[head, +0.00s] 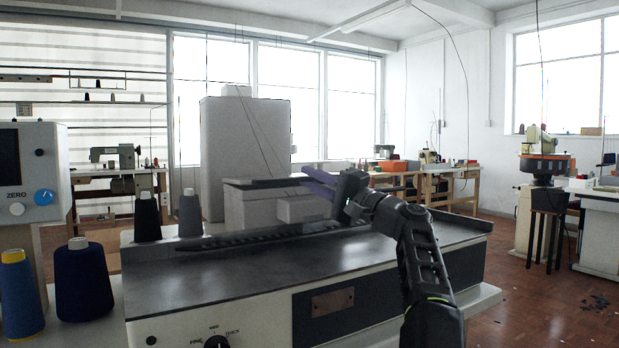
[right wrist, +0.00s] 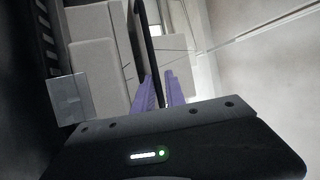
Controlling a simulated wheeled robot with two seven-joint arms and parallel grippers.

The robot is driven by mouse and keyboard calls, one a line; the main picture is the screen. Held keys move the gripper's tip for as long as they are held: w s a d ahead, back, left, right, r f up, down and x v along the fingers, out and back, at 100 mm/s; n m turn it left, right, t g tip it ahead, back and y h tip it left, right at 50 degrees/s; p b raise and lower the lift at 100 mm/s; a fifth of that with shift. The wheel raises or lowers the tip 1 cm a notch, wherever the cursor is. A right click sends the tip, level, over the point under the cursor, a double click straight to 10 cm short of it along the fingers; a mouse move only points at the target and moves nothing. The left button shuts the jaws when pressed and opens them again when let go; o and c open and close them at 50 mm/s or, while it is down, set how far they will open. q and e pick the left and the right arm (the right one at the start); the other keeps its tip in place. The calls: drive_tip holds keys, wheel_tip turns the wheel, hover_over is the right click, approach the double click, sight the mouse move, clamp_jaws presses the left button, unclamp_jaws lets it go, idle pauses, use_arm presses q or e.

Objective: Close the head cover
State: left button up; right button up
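The pale grey machine head (head: 245,207) stands at the back of the dark-topped station. A thin dark plate that looks like the head cover (head: 255,183) shows nearly edge-on above it. How far the cover stands open is hard to tell. In the right wrist view the cover (right wrist: 146,40) is a dark bar beside the pale head (right wrist: 95,60). My right gripper (head: 318,184) is at the cover's right end. Its purple fingers (right wrist: 160,90) are apart, with the dark bar running between them and a light gap showing. My left gripper is out of view.
Dark thread cones (head: 147,217) stand on the left of the worktop (head: 230,275). A control box (head: 35,175) and large spools (head: 84,280) are further left. A tall pale cabinet (head: 245,140) rises behind the head. The worktop's front is clear.

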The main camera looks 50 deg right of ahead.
drive_tip(key=b+v, duration=0.2)
drive_tip(key=v, duration=0.5)
drive_tip(key=shift+s+r, duration=0.15)
drive_tip(key=shift+r, duration=0.1)
